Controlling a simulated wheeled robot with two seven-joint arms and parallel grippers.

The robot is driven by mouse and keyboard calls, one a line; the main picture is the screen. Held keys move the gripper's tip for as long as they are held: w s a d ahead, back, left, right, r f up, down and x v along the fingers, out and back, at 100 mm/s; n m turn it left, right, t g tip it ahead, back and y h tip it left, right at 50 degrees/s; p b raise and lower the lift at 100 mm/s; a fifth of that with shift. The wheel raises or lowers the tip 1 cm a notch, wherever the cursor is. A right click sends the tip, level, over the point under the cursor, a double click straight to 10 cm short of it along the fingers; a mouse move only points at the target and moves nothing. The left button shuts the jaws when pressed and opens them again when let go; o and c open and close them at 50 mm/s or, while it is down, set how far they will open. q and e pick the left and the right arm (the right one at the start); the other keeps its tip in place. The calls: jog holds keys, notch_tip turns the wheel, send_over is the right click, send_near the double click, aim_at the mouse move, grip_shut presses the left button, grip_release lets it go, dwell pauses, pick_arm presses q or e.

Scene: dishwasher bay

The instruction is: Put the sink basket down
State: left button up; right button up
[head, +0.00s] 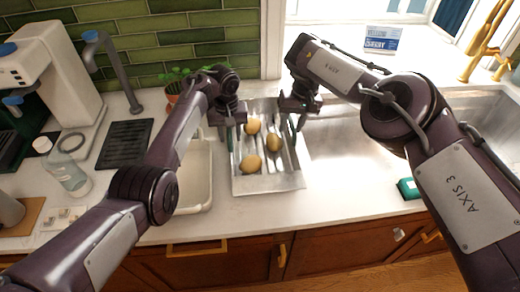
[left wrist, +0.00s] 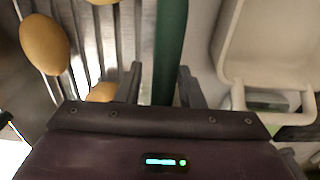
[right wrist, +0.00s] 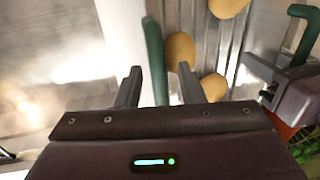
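The sink basket (head: 268,184) is a grey slotted metal tray holding several yellow-brown potatoes (head: 251,164). It looks level and rests between the white basin and the sink; its exact support underneath is hard to see. Its green handles stand at its left and right sides. My left gripper (head: 229,118) is at the left handle (left wrist: 170,45), which passes between its fingers with gaps visible. My right gripper (head: 298,108) is at the right handle (right wrist: 154,60), also between open fingers with a gap visible. Both grippers look open; the fingertips are partly hidden in the head view.
A white basin (head: 196,190) is close on the left, and the metal sink (head: 350,165) on the right. A potted plant (head: 173,88) stands behind my left arm. A green item (head: 408,188) lies at the sink's front edge. The front counter strip is clear.

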pick_arm(q)
jog(key=shift+w, duration=0.1)
pick_arm(e)
jog(key=shift+f, duration=0.1)
pick_arm(q)
jog(key=shift+d+r, duration=0.1)
jog(key=shift+r, duration=0.25)
pick_arm(e)
jog(key=shift+w, duration=0.1)
pick_arm(q)
notch_tip(320, 180, up, 11)
jog(key=shift+f, duration=0.1)
jog(key=shift+r, duration=0.2)
pick_arm(e)
jog(key=shift+r, duration=0.25)
notch_tip(320, 180, up, 11)
jog(key=d, duration=0.2)
jog(key=shift+w+d, duration=0.15)
